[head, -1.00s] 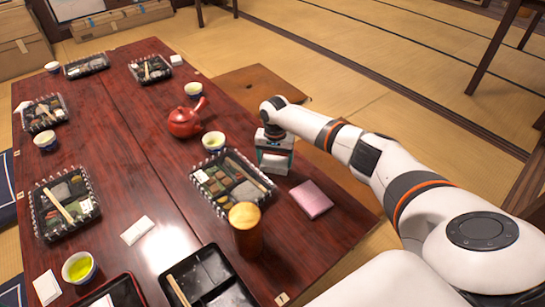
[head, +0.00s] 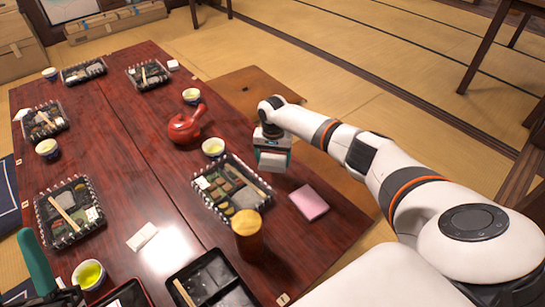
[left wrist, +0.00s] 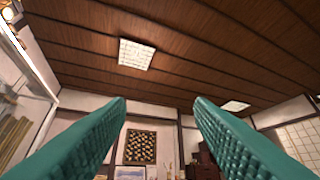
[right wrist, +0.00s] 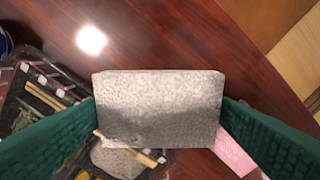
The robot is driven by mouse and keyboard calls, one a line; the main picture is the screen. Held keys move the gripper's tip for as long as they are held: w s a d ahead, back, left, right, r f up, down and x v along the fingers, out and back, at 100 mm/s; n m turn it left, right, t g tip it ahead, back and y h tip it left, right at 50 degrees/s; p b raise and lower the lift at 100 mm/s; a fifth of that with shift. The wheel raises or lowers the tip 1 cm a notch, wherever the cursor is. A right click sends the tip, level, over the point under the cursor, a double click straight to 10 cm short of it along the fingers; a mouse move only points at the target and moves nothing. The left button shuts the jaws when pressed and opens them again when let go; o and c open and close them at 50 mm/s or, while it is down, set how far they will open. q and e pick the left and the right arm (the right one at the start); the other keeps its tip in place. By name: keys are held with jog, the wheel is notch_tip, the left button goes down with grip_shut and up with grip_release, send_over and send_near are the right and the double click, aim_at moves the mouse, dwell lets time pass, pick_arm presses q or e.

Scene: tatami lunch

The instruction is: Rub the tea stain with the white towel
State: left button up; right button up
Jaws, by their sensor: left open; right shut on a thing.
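My right gripper (head: 272,146) is shut on the white towel (head: 273,161), a pale block at the right side of the table. In the right wrist view the towel (right wrist: 158,108) is clamped between both teal fingers over the red-brown wood. I cannot tell whether it touches the table. No tea stain can be made out; the towel and gripper cover part of the wood there. One teal finger of my left gripper (head: 38,265) shows at the lower left of the head view. In the left wrist view my left gripper (left wrist: 160,105) is open and empty, facing the ceiling.
A bento tray (head: 205,202) lies left of the towel and a pink folded cloth (head: 309,202) in front of it. A wooden cup (head: 247,235), a tea cup (head: 213,147) and a red teapot (head: 184,129) stand nearby. The table's right edge is close.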

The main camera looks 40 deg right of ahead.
jog(key=shift+r+p, duration=0.5)
jog(key=shift+p, duration=0.05)
pick_arm(q)
jog(key=w+f+g+y, duration=0.1)
jog(key=w+f+g, duration=0.3)
jog(key=f+g, duration=0.1)
jog(key=shift+w+f+y+p, duration=0.2)
jog(key=shift+f+y+p, duration=0.15)
jog(key=shift+y, duration=0.05)
pick_arm(e)
jog(key=shift+r, duration=0.25)
jog(key=shift+r, duration=0.1)
